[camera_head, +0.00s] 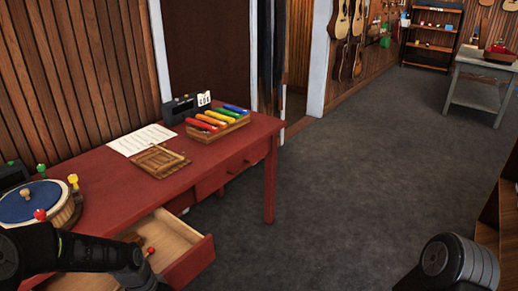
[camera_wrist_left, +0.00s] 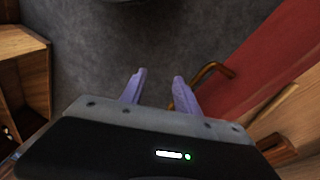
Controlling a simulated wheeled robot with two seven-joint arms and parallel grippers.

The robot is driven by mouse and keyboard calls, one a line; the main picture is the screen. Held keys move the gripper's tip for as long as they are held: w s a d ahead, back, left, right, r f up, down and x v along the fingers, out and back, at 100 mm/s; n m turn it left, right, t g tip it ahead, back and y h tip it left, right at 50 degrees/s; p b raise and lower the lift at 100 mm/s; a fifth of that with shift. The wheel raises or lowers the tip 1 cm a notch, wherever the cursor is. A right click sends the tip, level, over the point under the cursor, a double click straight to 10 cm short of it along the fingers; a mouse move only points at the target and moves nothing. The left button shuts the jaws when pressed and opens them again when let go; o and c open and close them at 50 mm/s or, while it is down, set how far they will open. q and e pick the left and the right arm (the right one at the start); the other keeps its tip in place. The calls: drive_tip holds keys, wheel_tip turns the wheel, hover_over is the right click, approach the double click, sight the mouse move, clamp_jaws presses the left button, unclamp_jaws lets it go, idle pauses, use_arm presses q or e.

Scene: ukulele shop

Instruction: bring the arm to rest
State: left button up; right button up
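In the head view my left arm comes in from the lower left, over the open drawer (camera_head: 190,262) of the red desk (camera_head: 105,196); its gripper is outside that view. In the left wrist view my left gripper (camera_wrist_left: 158,74) shows two purple fingers spread apart with nothing between them, above the dark floor. A brown curved handle (camera_wrist_left: 214,68) on the red front is close to the right-hand finger; I cannot tell whether they touch. Of my right arm only a dark link shows at the lower right of the head view; its gripper is out of view.
The desk bears a blue-topped round drum (camera_head: 32,202), a wooden tray (camera_head: 160,159), a white sheet (camera_head: 142,139) and a box of coloured bars (camera_head: 217,122). A small red-headed item (camera_head: 150,251) lies in the drawer. A wooden shelf (camera_head: 488,212) stands at right. The carpet (camera_head: 340,190) between is clear.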

use_arm(q)
drive_tip(key=s+d+f+n+h, duration=0.2)
drive_tip(key=s+d+f+n, duration=0.3)
drive_tip(key=s+d+f, duration=1.1)
drive_tip(key=s+d, duration=0.1)
drive_tip(key=d, duration=0.2)
drive_tip(key=shift+d+b, duration=0.3)
drive_tip(key=shift+d, duration=0.05)
